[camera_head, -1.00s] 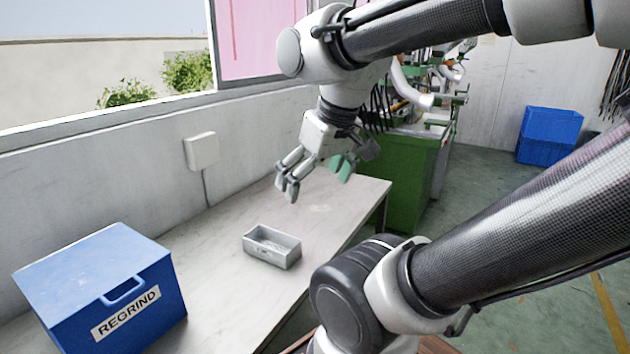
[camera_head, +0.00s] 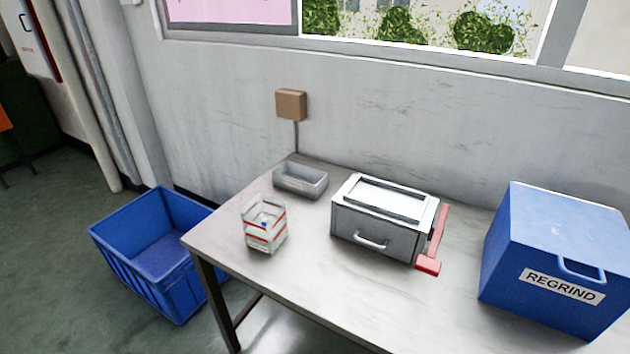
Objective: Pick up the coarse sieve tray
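A small open grey tray (camera_head: 301,181) sits on the table near the wall. It may be the coarse sieve tray, but no label or mesh can be made out. A grey metal box (camera_head: 376,238) with a front handle and a pale framed top stands right of it, with a red lever (camera_head: 431,262) on its right side. The front handle looks like a drawer's, and whatever is inside is hidden. My gripper and arm are not in view.
A clear container with red stripes (camera_head: 264,226) stands in front of the tray. A blue REGRIND box (camera_head: 557,262) is at the table's right. A blue crate (camera_head: 130,241) stands on the floor left of the table (camera_head: 300,290). The front middle of the tabletop is clear.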

